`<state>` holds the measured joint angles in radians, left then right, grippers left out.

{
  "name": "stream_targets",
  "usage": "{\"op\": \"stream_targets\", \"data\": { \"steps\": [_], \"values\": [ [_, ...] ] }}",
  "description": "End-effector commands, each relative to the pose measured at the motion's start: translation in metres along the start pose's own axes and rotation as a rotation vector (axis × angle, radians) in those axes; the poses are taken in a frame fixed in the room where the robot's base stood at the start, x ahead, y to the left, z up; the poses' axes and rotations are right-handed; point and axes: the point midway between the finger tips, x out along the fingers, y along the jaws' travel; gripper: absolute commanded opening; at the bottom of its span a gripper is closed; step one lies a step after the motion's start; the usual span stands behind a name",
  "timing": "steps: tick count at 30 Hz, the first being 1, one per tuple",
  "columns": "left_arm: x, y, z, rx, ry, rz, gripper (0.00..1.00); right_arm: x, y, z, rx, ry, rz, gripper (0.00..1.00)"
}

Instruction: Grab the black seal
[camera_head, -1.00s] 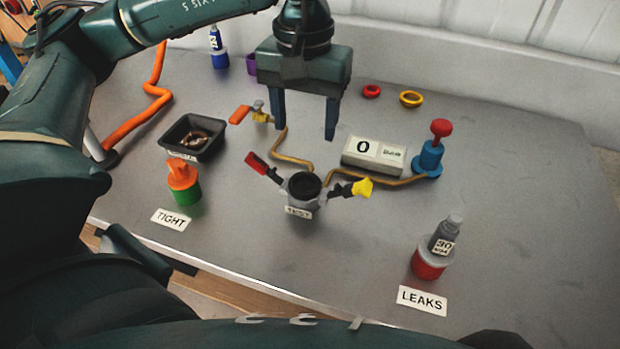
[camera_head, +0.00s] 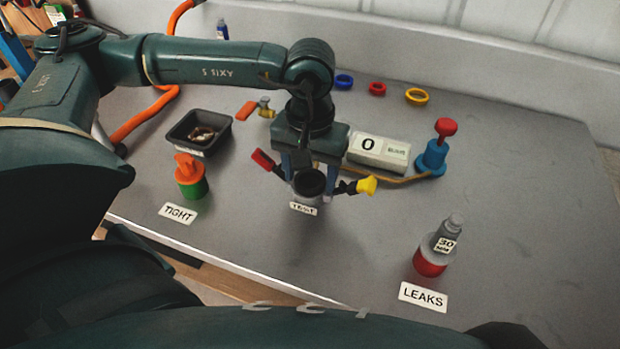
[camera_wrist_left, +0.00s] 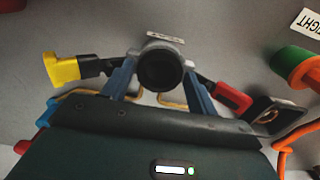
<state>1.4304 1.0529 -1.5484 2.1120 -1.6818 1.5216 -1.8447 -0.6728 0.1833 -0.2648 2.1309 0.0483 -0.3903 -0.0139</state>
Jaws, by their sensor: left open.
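A small grey vessel (camera_head: 306,199) labelled TEST stands in the middle of the table, between a red-handled clamp (camera_head: 263,159) and a yellow-handled clamp (camera_head: 366,185). Its top is a dark round black part (camera_head: 310,181), which I take for the black seal; I cannot tell seal from opening. The black top also shows in the left wrist view (camera_wrist_left: 160,70). In the left wrist view, the fingers (camera_wrist_left: 160,78) lie on either side of the black top. I cannot tell whether they touch it. My right gripper is out of view.
A black tray (camera_head: 222,131) with rings and an orange-green part (camera_head: 190,178) stand left. A gauge box (camera_head: 379,151) reading 0 and a blue-red valve (camera_head: 433,155) are behind right. Blue (camera_head: 343,81), red (camera_head: 377,88) and yellow (camera_head: 417,96) rings lie at the back. A grey-red part (camera_head: 431,262) stands by LEAKS.

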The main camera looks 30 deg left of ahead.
Motion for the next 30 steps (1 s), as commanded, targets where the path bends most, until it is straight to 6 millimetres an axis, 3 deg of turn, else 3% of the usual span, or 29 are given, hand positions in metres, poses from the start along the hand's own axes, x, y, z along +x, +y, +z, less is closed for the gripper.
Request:
{"op": "stream_targets", "data": {
  "steps": [3,15,23,30],
  "values": [
    [0.000,0.000,0.000,0.000,0.000,0.000,0.59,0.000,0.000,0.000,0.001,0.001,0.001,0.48],
    [-0.001,0.000,0.000,0.000,0.000,0.000,0.26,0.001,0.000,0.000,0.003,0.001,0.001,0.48],
    [-0.003,0.000,0.000,0.000,0.001,0.001,0.25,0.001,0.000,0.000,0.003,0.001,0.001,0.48],
    [-0.039,0.001,-0.001,0.000,0.005,0.003,0.25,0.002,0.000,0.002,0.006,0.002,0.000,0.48]
  ]
}}
